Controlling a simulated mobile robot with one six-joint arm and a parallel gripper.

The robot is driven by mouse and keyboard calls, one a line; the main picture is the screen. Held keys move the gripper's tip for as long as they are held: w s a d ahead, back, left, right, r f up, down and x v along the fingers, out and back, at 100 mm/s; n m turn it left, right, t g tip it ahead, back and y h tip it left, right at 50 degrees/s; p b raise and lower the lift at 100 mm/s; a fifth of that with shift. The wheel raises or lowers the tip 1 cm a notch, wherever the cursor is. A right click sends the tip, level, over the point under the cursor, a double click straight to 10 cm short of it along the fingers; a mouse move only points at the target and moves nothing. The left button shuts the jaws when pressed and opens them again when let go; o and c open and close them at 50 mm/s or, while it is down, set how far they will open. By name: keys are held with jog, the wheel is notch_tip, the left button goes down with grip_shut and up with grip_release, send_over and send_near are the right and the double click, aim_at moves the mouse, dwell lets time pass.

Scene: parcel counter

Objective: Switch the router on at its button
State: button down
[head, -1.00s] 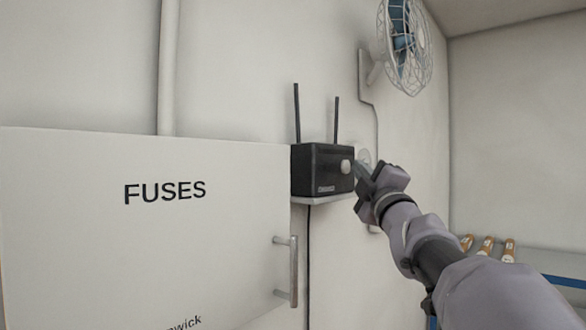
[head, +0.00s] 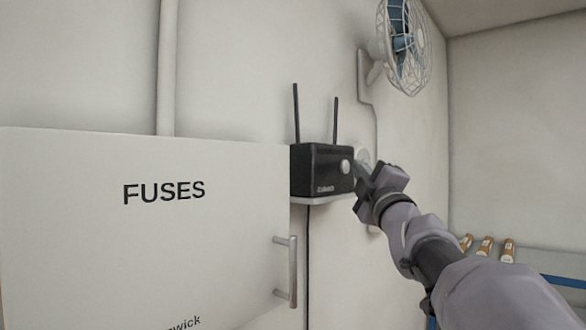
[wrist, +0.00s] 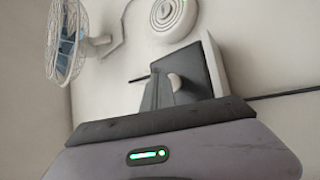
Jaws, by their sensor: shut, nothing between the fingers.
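The router (head: 318,172) is a black box with two upright antennas, on a small white shelf on the wall. Its button (head: 346,166) is a pale round knob at the right of its front face. My gripper (head: 358,170) is shut and empty, its tips just right of the button; I cannot tell whether they touch it. No lit lamp shows on the router.
A white fuse cabinet (head: 160,235) with a bar handle (head: 292,270) stands at left. A caged fan (head: 405,48) hangs above right. Several orange-brown tubes (head: 485,246) lie on a counter at right.

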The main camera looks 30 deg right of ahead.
dwell(0.4)
jog(key=shift+w+a+b, duration=0.2)
jog(key=shift+w+b, duration=0.1)
jog(key=shift+w, duration=0.15)
dwell(0.4)
jog(key=shift+s+d, duration=0.2)
jog(key=shift+s, duration=0.25)
jog(key=s, duration=0.1)
jog(key=s+d, duration=0.1)
jog(key=s, duration=0.1)
jog(key=s+d, duration=0.1)
jog(key=s, duration=0.1)
jog(key=shift+s+d+b, duration=0.15)
jog(key=shift+s+b, duration=0.1)
jog(key=shift+b, duration=0.15)
jog(key=shift+f, duration=0.1)
